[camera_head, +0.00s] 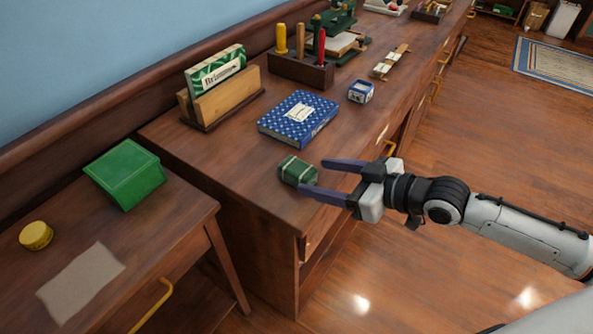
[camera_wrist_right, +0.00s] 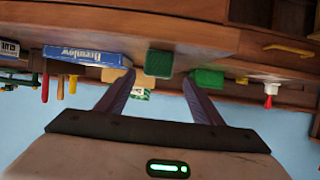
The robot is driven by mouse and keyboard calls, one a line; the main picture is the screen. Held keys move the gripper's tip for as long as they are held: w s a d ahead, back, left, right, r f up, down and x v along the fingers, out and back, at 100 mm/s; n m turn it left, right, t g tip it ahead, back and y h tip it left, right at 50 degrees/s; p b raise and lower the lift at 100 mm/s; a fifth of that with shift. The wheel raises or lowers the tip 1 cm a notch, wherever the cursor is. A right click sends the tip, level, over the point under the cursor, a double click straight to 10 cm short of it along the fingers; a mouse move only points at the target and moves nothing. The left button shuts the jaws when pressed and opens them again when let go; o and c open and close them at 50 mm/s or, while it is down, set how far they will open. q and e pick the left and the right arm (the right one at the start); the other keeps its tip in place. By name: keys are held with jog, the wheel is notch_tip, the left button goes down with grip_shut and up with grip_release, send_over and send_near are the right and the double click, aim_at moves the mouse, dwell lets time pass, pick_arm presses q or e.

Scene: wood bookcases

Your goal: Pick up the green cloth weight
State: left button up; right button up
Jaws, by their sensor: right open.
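The green cloth weight (camera_head: 298,170) is a small dark green block with pale bands, lying near the front left corner of the long wooden desk. My right gripper (camera_head: 314,178) is open, its two dark fingers pointing left toward the weight. The fingertips are close to the weight's right side, and the lower one looks nearly beside it. In the right wrist view, which is upside down, the weight (camera_wrist_right: 158,63) shows between the fingertips, nearer the left finger. Whether a finger touches it I cannot tell. My left gripper is not in view.
A blue patterned book (camera_head: 298,118) and a small blue box (camera_head: 361,91) lie behind the weight. A wooden holder (camera_head: 222,98) and a tool rack (camera_head: 300,70) stand along the back. A larger green box (camera_head: 124,173) and yellow tin (camera_head: 36,235) sit on the left table.

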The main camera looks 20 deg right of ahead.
aim_at(306, 171)
jog(key=x, duration=0.7)
jog(key=shift+w, duration=0.35)
jog(key=c, duration=1.3)
jog(key=shift+r, duration=0.15)
grip_shut()
